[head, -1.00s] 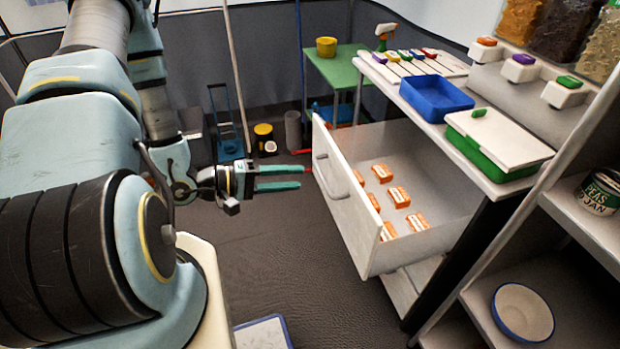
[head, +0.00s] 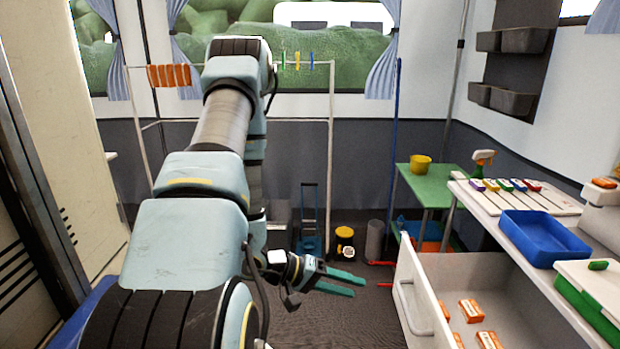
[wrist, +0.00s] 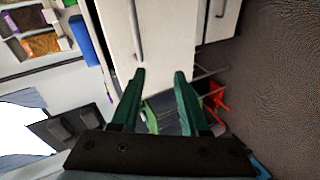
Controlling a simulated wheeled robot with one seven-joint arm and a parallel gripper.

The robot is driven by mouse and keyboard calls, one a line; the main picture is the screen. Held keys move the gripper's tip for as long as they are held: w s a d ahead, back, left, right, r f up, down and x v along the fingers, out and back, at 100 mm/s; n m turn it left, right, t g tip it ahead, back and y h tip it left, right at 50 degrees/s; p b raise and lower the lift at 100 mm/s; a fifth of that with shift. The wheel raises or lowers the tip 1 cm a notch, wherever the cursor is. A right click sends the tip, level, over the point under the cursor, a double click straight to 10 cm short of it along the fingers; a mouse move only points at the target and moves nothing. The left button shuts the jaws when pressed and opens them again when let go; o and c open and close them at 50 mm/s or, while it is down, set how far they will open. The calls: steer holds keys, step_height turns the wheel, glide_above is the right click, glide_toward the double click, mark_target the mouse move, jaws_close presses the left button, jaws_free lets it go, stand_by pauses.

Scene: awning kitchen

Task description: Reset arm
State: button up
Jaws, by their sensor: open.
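My gripper (head: 345,283) shows in the head view at the lower middle, left of the open drawer (head: 412,292). Its two teal fingers point right and are apart, with nothing between them. In the wrist view my gripper (wrist: 160,76) also shows open and empty, with the white drawer front (wrist: 150,30) beyond its fingertips. My arm is bent, with its elbow raised in the middle of the head view.
The drawer holds several orange boxes (head: 471,310). Above it is a counter with a blue tray (head: 545,240) and a green box with a white lid (head: 590,285). A green table (head: 432,185) stands behind. Dark floor (head: 330,325) below my gripper is clear.

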steer(key=w+a+r+t+y+p, duration=0.35)
steer(key=w+a+r+y, duration=0.65)
steer(key=a, duration=0.4)
steer(key=s+a+r+g+y+p, duration=0.1)
steer(key=s+a+r+g+y, duration=0.1)
steer(key=s+r, duration=0.9)
steer(key=shift+s+a+n+g+y, duration=0.3)
steer(key=shift+s+a+g+y, duration=0.15)
steer(key=shift+s, duration=0.2)
stand_by(4.8)
